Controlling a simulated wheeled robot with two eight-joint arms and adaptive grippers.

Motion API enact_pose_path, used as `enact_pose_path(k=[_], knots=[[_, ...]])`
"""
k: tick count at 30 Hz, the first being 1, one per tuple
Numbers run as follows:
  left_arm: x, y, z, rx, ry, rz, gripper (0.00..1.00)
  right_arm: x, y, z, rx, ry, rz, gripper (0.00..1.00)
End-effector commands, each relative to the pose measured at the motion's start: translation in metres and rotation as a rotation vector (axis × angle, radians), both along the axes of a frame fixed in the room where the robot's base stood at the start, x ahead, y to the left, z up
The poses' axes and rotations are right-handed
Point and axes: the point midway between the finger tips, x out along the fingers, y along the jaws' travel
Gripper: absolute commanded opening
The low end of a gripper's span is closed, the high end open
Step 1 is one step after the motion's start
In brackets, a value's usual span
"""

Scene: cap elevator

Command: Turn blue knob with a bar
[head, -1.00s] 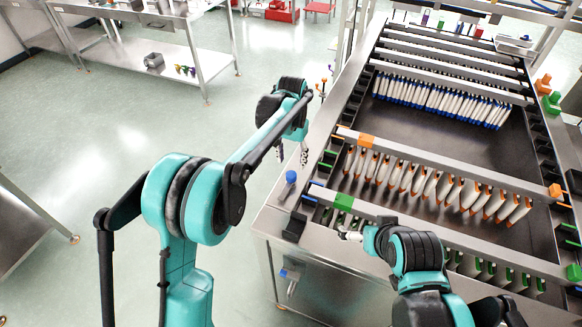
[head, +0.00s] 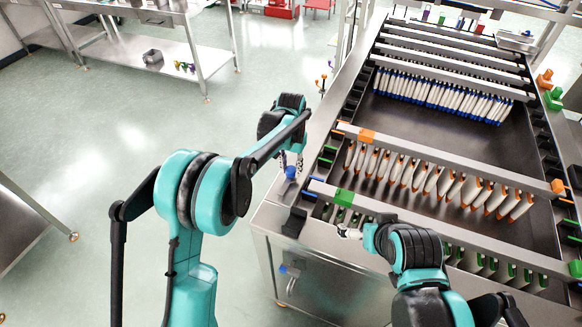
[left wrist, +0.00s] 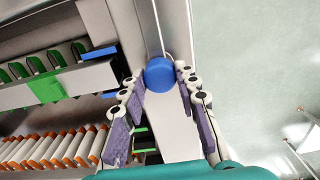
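A round blue knob (head: 291,172) stands on the left metal rim of the machine. In the left wrist view the blue knob (left wrist: 160,75) lies between my left fingertips, with a thin pale line running up behind it. My left gripper (head: 291,162) is open with one finger on each side of the knob; I cannot tell whether they touch it. A smaller blue part (head: 283,269) with a short metal bar (head: 291,286) is on the machine's front face below. My right gripper (head: 349,233) is near the green-marked rail; its opening is too small to tell.
Metal rails with a green block (head: 344,197) and an orange block (head: 367,136) cross the machine to the right. Rows of white pieces (head: 440,95) hang inside. A metal table (head: 180,50) stands at the back left.

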Motion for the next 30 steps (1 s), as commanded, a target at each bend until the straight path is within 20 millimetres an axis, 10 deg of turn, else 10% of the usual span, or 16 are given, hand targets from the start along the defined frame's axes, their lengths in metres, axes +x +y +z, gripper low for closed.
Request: enact_pose_path(k=[30], knots=[[-0.0002, 0.0, -0.0002, 0.0, 0.001, 0.564, 0.0, 0.0, 0.0, -0.0015, 0.0, 0.0, 0.0, 1.0]])
